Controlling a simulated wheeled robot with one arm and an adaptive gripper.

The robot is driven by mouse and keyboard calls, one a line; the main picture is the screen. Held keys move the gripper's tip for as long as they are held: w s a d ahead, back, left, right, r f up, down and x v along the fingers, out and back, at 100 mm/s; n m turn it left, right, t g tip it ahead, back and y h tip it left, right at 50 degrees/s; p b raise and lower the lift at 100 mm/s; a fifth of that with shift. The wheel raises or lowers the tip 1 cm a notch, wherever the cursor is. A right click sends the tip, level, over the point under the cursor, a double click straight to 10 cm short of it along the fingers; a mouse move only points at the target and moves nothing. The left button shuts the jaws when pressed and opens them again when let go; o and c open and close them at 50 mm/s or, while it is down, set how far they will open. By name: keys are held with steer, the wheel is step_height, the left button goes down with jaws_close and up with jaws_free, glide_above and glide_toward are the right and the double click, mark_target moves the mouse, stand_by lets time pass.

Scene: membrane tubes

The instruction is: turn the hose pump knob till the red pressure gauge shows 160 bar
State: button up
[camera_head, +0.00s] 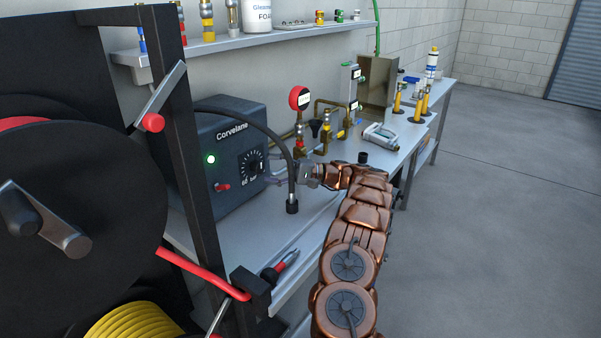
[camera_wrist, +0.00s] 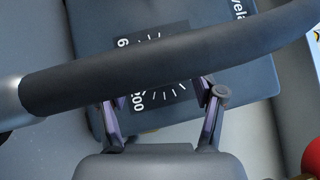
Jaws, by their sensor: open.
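The dark grey Corvelane hose pump (camera_head: 222,137) stands on the bench at left centre, its green light lit. Its round dial knob (camera_head: 251,164) is on the front face, above a "bar" marking. The red pressure gauge (camera_head: 299,98) stands on brass piping behind; its reading is too small to make out. My gripper (camera_head: 279,168) is close in front of the dial, partly behind a black hose (camera_head: 273,131). In the wrist view my gripper (camera_wrist: 163,98) is open, its fingers on either side of the dial plate (camera_wrist: 160,97). The hose (camera_wrist: 170,65) crosses there and hides the knob.
A hose reel (camera_head: 80,190) and black frame (camera_head: 185,130) stand close at left. A red-handled tool (camera_head: 280,266) lies at the bench's front edge. Brass valves (camera_head: 326,130) and a grey device (camera_head: 381,136) sit further along. The floor at right is clear.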

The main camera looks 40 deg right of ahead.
steer(key=v, duration=0.9)
stand_by(0.6)
stand_by(0.3)
